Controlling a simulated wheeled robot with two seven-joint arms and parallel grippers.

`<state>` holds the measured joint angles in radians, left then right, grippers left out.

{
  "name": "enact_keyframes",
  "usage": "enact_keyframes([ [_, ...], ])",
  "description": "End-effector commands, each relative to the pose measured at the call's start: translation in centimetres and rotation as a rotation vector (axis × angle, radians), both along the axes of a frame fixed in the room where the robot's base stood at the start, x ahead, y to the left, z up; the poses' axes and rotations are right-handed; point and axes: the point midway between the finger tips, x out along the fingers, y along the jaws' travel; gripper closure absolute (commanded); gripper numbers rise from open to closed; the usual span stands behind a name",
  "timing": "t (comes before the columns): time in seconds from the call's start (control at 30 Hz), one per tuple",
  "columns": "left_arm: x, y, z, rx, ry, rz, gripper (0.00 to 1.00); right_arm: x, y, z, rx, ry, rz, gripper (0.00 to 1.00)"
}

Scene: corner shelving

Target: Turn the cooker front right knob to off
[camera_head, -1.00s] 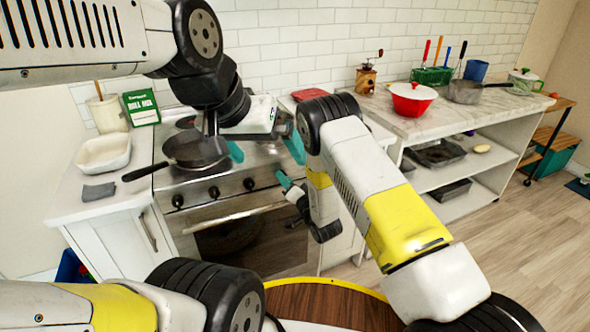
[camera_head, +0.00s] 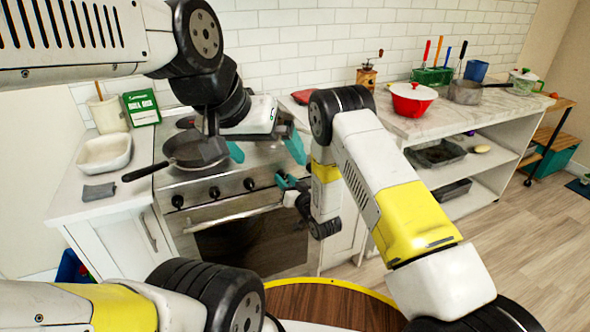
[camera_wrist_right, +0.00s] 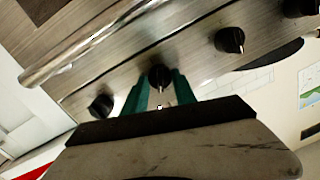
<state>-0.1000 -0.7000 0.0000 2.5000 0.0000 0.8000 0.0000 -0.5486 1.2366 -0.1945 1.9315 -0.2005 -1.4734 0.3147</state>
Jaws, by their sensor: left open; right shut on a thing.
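The cooker (camera_head: 230,212) has a row of black knobs on its front panel. My right gripper (camera_head: 285,181) is at the right part of this row and is shut on a knob. In the right wrist view that knob (camera_wrist_right: 160,77) sits between the teal fingers (camera_wrist_right: 160,90), its pale pointer line facing the gripper. Another knob (camera_wrist_right: 101,106) is to its left and one (camera_wrist_right: 230,40) to its right. In the head view my right gripper and arm hide the gripped knob. My left gripper (camera_head: 266,150) is open and empty above the cooktop.
A dark pan (camera_head: 195,150) sits on the cooktop, its handle pointing left. The oven handle (camera_head: 235,217) runs below the knobs. A white dish (camera_head: 104,153) stands on the left counter. A red pot (camera_head: 412,98) stands on the right counter.

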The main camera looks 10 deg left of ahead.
Motion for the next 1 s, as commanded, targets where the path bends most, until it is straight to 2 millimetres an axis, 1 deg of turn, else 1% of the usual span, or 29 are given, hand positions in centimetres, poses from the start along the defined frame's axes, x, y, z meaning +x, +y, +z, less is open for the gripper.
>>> enact_keyframes([
  [0.3,0.00,0.00,0.00,0.000,0.000,0.000,0.00,-0.02,0.07,0.15,-0.217,-0.150,-0.001,1.00],
  [0.5,0.00,0.00,0.00,0.000,0.000,0.000,0.00,-0.03,0.10,0.16,-0.314,-0.214,0.000,1.00],
  [0.7,0.00,0.00,0.00,0.000,0.000,0.000,0.00,-0.05,0.14,0.17,-0.370,-0.252,0.000,1.00],
  [1.0,0.00,0.00,0.00,0.000,0.000,0.000,0.00,-0.05,0.14,0.17,-0.395,-0.269,0.000,1.00],
])
